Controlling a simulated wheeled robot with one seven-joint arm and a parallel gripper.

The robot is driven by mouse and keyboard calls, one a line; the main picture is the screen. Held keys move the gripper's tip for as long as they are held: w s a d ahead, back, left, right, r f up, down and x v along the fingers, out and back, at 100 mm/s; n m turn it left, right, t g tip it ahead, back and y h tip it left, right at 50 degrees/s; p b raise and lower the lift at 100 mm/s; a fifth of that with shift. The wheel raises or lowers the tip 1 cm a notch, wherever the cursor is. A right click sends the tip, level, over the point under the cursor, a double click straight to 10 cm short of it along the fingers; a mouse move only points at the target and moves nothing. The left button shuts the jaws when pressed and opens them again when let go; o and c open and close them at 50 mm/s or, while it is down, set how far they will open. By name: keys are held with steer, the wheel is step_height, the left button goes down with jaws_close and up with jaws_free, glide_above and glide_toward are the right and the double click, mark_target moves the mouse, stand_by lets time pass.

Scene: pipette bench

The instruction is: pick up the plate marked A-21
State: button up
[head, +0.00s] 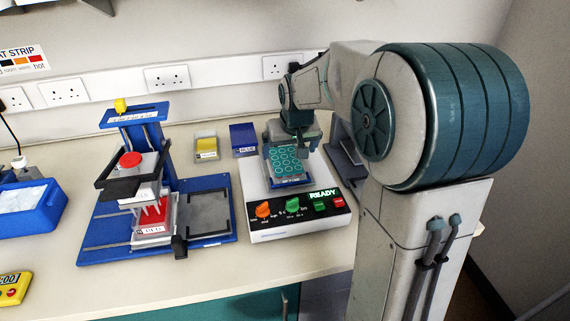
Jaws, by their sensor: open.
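A plate with teal round wells (288,162) sits on the white machine (298,222) whose display reads READY. Its small front label is too small to read, so I cannot tell whether it is A-21. My gripper (295,143) is open, pointing down over the back part of this plate. I cannot tell whether its fingers touch the plate, and the plate's back edge is hidden behind them. A red plate (152,229) with a white front label sits on the blue pipetting stand (110,244), under the tips. I cannot read its label surely.
A yellow-labelled box (206,146) and a blue box (243,138) stand behind, left of my gripper. A blue ice tray (38,215) and a yellow timer (12,289) are at the left. My arm hides the bench's right part.

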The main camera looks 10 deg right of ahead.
mark_target(285, 160)
steer(key=x, duration=0.4)
steer(key=shift+s+a+p, duration=0.3)
steer(key=shift+a, duration=0.05)
steer(key=shift+w+f, duration=0.2)
steer(key=shift+f, duration=0.3)
steer(key=c, duration=1)
steer(key=shift+r, duration=0.1)
steer(key=shift+r, duration=0.5)
steer(key=r, duration=0.3)
steer(key=shift+d+r+b, duration=0.1)
steer(key=shift+d+b, duration=0.2)
steer(key=s+d+r+b, duration=0.1)
steer(key=s+d+r, duration=0.2)
steer(key=d+r, duration=0.3)
steer(key=d, duration=0.4)
steer(key=shift+d+r, duration=0.35)
